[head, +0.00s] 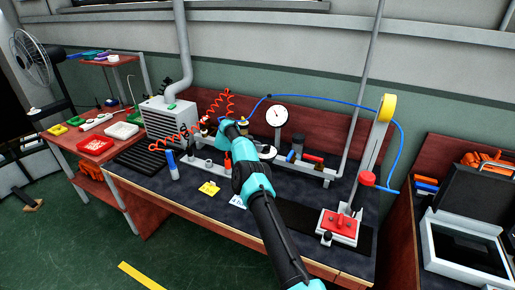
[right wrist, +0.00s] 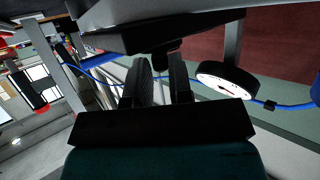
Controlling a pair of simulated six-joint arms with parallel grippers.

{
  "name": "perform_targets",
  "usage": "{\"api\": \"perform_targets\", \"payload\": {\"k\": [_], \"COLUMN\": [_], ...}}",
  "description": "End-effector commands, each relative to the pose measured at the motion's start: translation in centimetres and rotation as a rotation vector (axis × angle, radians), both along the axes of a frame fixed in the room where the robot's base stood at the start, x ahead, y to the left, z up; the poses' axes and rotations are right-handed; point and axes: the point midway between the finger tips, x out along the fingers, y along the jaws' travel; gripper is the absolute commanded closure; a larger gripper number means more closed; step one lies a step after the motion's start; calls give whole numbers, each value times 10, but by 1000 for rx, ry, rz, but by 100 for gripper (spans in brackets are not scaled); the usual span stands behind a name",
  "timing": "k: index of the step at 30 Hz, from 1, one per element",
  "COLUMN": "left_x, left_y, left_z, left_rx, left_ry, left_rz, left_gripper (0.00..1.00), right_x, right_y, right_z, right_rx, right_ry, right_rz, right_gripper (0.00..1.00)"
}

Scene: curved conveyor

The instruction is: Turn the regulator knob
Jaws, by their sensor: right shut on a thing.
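The white round pressure gauge (head: 277,116) stands above the fittings at the back of the bench. It also shows right of my fingers in the right wrist view (right wrist: 225,80). My right arm (head: 252,188) reaches from the front edge to just left of and below the gauge. In the right wrist view, my right gripper (right wrist: 160,80) has its two black fingers on either side of a small dark knob (right wrist: 163,58) under a dark body, and is shut on it. The knob cannot be made out in the head view. My left gripper is not in view.
A red coiled hose (head: 190,134) and a blue air hose (head: 345,101) run close to my arm. A lever press with a red base (head: 337,225) stands on the right. A grey box unit (head: 168,118) stands further left.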

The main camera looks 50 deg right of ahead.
Motion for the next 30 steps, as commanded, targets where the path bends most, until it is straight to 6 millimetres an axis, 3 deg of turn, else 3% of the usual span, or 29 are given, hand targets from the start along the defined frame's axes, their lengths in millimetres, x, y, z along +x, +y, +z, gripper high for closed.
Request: {"api": "perform_targets", "payload": {"k": [4,5,11,30], "left_x": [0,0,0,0], "left_y": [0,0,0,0], "left_z": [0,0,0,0], "left_rx": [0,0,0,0], "left_ry": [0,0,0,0], "left_rz": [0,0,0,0], "left_gripper": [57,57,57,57], "right_x": [-5,-5,-5,-2], "right_y": [-6,-6,-6,-2], "right_z": [-1,-1,-2,0], "right_rx": [-4,-4,-3,0], "right_ry": [5,5,5,2], "right_rz": [-10,-10,-8,-4], "right_gripper": [100,77,58,57]}}
